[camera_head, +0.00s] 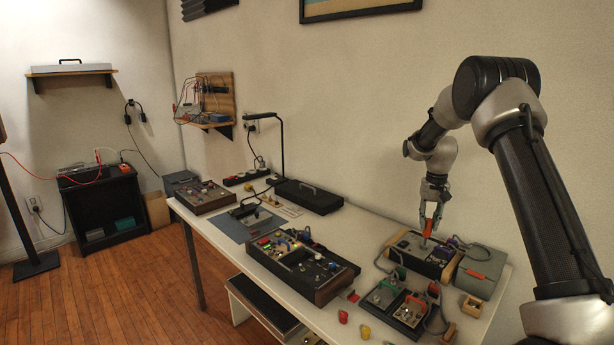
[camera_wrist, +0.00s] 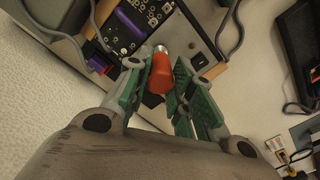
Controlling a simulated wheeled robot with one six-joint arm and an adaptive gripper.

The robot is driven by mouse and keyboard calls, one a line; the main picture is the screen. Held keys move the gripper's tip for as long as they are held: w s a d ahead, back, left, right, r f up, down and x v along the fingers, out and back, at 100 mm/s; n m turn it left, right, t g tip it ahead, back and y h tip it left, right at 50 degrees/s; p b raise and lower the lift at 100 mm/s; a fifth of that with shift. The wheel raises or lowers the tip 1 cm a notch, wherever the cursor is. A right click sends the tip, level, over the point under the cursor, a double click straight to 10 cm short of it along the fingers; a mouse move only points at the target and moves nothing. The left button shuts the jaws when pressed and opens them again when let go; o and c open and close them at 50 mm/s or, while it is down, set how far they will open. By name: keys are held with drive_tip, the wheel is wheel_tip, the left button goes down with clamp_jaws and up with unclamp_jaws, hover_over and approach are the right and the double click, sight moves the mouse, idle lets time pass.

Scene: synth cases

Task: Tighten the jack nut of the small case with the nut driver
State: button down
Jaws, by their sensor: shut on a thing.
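My gripper (camera_head: 430,208) is shut on the red handle of the nut driver (camera_head: 427,228) and holds it upright over the small case (camera_head: 414,252) at the right of the table. In the wrist view the red handle (camera_wrist: 161,74) sits between the green finger pads (camera_wrist: 155,90). Its metal shaft points at the panel of the small case (camera_wrist: 190,40). The gripper hides part of the panel in the wrist view. The jack nut is too small or hidden to make out, so I cannot tell whether the driver's tip is on it.
A grey box (camera_head: 481,272) stands close at the right of the small case. In front lies a case with leads and colored plugs (camera_head: 398,305). A larger wooden-sided case (camera_head: 302,265) stands mid-table. A desk lamp (camera_head: 281,140) and a black case (camera_head: 308,196) stand further back.

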drive_tip(key=shift+m, duration=2.9)
drive_tip(key=m, duration=0.2)
drive_tip(key=shift+m, duration=0.4)
drive_tip(key=c, duration=1.2)
unclamp_jaws()
